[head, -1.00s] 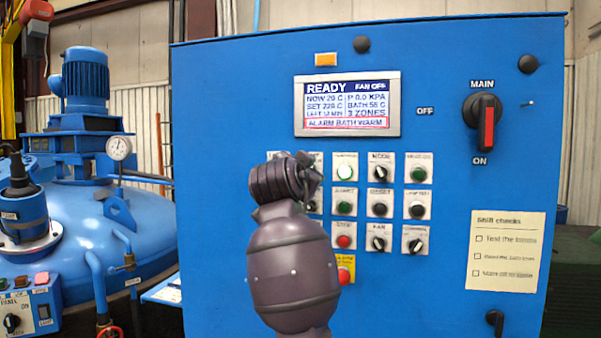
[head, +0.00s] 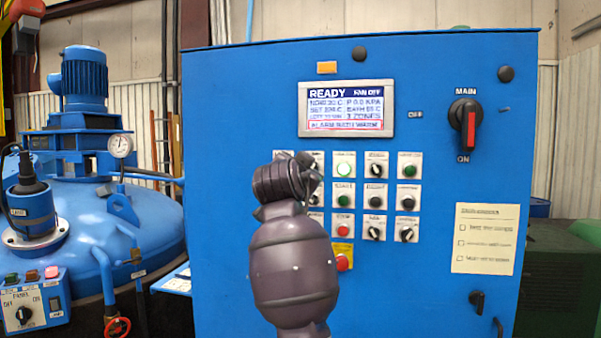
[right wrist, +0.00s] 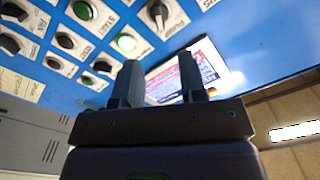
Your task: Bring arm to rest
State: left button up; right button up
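My right arm rises from the bottom middle of the head view, in front of the blue control cabinet (head: 225,120). Its wrist covers part of the left columns of buttons, and its fingers are mostly hidden behind it. In the right wrist view my right gripper (right wrist: 160,62) has its two fingers apart with nothing between them. The fingers point toward the cabinet face, near the display (right wrist: 190,70), and I see no contact. My left gripper is in neither view.
The cabinet has a display (head: 346,108) reading READY and FAN OFF, rows of buttons and knobs, a red-handled main switch (head: 468,125) and a paper checklist (head: 486,238). A blue vessel (head: 150,218) with a motor (head: 85,78) and a small switch box (head: 34,301) stand at left.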

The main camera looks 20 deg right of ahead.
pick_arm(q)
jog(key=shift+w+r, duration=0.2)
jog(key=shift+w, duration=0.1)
